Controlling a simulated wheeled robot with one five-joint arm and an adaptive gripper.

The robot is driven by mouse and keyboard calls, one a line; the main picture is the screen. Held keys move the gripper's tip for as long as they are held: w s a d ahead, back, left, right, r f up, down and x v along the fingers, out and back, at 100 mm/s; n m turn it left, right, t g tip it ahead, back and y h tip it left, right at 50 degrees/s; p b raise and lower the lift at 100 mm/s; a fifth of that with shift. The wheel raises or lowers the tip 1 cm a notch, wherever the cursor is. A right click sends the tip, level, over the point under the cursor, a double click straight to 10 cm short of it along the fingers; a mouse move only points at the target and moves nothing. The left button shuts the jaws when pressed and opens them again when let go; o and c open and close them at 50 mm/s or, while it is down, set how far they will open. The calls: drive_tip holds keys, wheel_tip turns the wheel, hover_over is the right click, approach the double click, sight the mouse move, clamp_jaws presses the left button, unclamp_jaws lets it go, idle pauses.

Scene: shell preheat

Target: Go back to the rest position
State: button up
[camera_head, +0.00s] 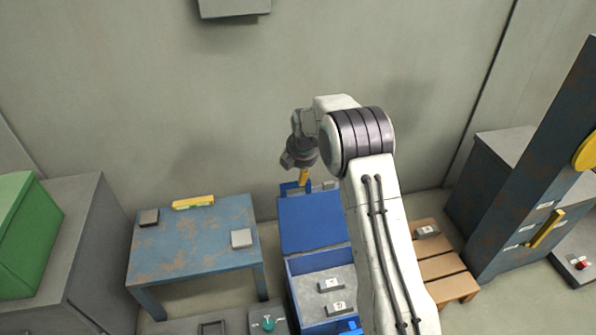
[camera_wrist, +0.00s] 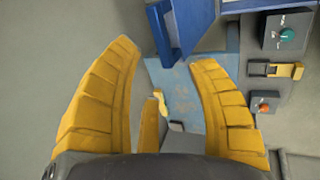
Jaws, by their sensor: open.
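My gripper (camera_head: 303,176) hangs in front of the back wall in the head view, above the raised lid of a blue box; its dark wrist hides part of it. Below and beyond the fingers the wrist view shows a worn blue table (camera_wrist: 180,80), a small yellow item (camera_wrist: 160,101) and part of a grey block (camera_wrist: 176,127). My arm is raised and bent across the middle of the head view.
The open blue box (camera_head: 306,265) holds grey blocks (camera_head: 331,285). The blue table (camera_head: 180,250) carries a dark block (camera_head: 149,217), a yellow item (camera_head: 193,203) and a light block (camera_head: 241,238). A wooden pallet (camera_head: 447,267) and a rusty blue cabinet (camera_head: 515,225) stand right.

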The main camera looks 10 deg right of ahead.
idle(0.4)
drive_tip(key=s+r+m+p, duration=0.5)
drive_tip(key=s+r, duration=0.4)
drive_tip(key=r, duration=0.5)
drive_tip(key=s+r+m+p, duration=0.3)
drive_tip(key=s+r+p, duration=0.5)
drive_tip(key=r, duration=0.5)
drive_tip(key=s+r+m+p, duration=0.5)
drive_tip(key=s+r+p, duration=0.1)
drive_tip(key=s, duration=0.6)
drive_tip(key=s+r+m+g+p, duration=0.1)
drive_tip(key=s+r+m+p, duration=0.4)
drive_tip(key=s, duration=0.8)
drive_tip(key=shift+r+p, duration=0.4)
drive_tip(key=shift+r, duration=0.4)
drive_tip(key=shift+w+d, duration=0.1)
